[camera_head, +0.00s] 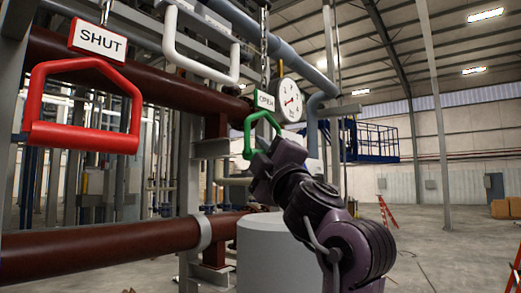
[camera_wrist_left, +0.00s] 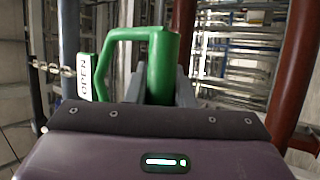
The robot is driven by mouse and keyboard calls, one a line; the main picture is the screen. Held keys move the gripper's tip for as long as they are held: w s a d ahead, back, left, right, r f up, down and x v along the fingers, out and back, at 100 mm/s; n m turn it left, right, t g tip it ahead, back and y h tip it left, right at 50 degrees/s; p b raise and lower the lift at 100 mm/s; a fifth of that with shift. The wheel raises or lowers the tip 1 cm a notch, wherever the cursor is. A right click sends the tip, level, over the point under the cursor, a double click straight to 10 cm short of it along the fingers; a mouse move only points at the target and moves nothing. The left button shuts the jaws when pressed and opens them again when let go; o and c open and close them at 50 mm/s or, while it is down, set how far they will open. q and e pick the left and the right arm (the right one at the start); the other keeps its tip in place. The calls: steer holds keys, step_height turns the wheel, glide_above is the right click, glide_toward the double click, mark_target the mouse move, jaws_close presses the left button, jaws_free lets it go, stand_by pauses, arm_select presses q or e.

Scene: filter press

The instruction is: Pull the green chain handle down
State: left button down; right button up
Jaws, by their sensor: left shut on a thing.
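The green chain handle (camera_head: 248,131) hangs below a white OPEN sign (camera_head: 265,101) on a chain, right of centre in the head view. My left gripper (camera_head: 262,150) reaches up to it from the lower right and is shut on it. In the left wrist view the green handle (camera_wrist_left: 162,62) stands between the fingers, with its grip bar close to the gripper body and the OPEN sign (camera_wrist_left: 88,78) at its left. Part of the grip bar is hidden by the gripper. My right gripper is not in view.
A red handle (camera_head: 84,134) with a SHUT sign (camera_head: 98,40) hangs at the left, and a white handle (camera_head: 200,62) hangs at the top middle. A round gauge (camera_head: 287,100) is just behind the green handle. Red-brown pipes (camera_head: 110,245) run across the left.

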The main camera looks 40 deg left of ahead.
arm_select(q)
step_height(320, 180, down, 8)
steer(key=b, duration=0.5)
steer(key=shift+a+f, duration=0.15)
steer(key=shift+w, duration=0.1)
steer(key=c, duration=1.7)
jaws_free()
steer(key=o, duration=0.4)
steer(key=shift+o, duration=0.2)
